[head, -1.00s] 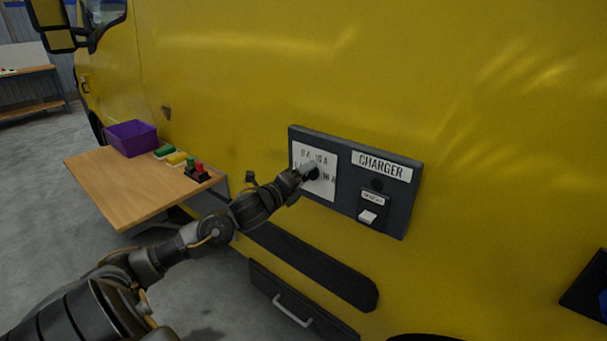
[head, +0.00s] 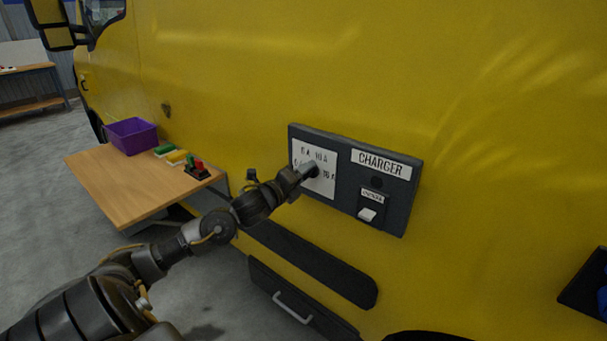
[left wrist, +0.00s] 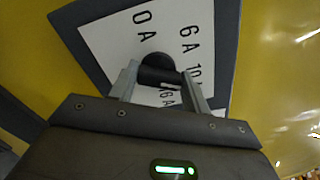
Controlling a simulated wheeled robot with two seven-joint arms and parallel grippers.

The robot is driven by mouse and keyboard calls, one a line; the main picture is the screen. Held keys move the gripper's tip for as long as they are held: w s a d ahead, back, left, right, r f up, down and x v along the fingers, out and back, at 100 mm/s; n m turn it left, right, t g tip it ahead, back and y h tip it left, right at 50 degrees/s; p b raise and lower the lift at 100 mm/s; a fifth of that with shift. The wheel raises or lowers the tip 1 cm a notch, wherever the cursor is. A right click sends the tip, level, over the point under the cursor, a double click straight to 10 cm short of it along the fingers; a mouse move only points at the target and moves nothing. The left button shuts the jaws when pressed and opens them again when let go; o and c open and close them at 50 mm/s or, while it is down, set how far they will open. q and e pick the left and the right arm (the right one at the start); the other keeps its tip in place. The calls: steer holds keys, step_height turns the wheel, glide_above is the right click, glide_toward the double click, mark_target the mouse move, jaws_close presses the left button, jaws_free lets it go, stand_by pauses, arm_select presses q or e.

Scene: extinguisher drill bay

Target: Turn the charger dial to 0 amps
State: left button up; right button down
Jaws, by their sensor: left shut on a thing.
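The charger panel (head: 347,205) is a dark plate on the yellow vehicle side, with a white dial face (head: 303,152) at its left. The black dial knob (head: 316,172) is partly hidden by my left gripper (head: 309,170). In the left wrist view, the knob (left wrist: 157,69) sits between the two fingers of my left gripper (left wrist: 163,77), which is shut on it. The labels 0 A, 6 A, 10 A and 16 A show around the knob, tilted in that view. I cannot tell which label the pointer faces. My right gripper is not in view.
A white switch (head: 367,214) sits on the panel's right part, under the CHARGER label (head: 381,164). A wooden shelf (head: 135,190) at the left holds a purple bin (head: 132,137) and several coloured blocks. A drawer handle (head: 292,308) is below.

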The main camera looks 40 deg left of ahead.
arm_select(q)
steer(key=n+p, duration=0.5)
steer(key=n, duration=0.2)
steer(key=n+p, duration=0.6)
steer(key=n, duration=0.2)
steer(key=n+p, duration=0.5)
steer(key=n, duration=0.2)
steer(key=shift+f+n+p, duration=0.3)
steer(key=shift+n+p, duration=0.1)
steer(key=shift+n, duration=0.3)
steer(key=shift+f, duration=0.1)
steer(key=o, duration=1)
steer(key=shift+s, duration=0.15)
